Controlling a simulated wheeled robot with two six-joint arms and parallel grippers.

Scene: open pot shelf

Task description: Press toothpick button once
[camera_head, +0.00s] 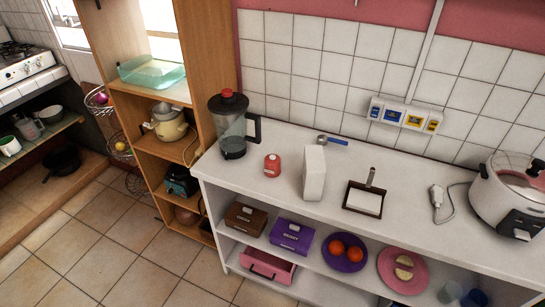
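A small red container (272,165) with a pale label stands on the white counter, between the blender and a white box. It looks like a toothpick dispenser, but its label is too small to read and no separate button can be made out on its top. Neither of my grippers shows in the head view.
A blender (233,123) stands left of the red container. A tall white box (314,173) stands close on its right. A blue-handled tool (331,140), a framed tray (352,196) and a cooker (512,195) also occupy the counter (410,235). The counter's front edge is clear.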

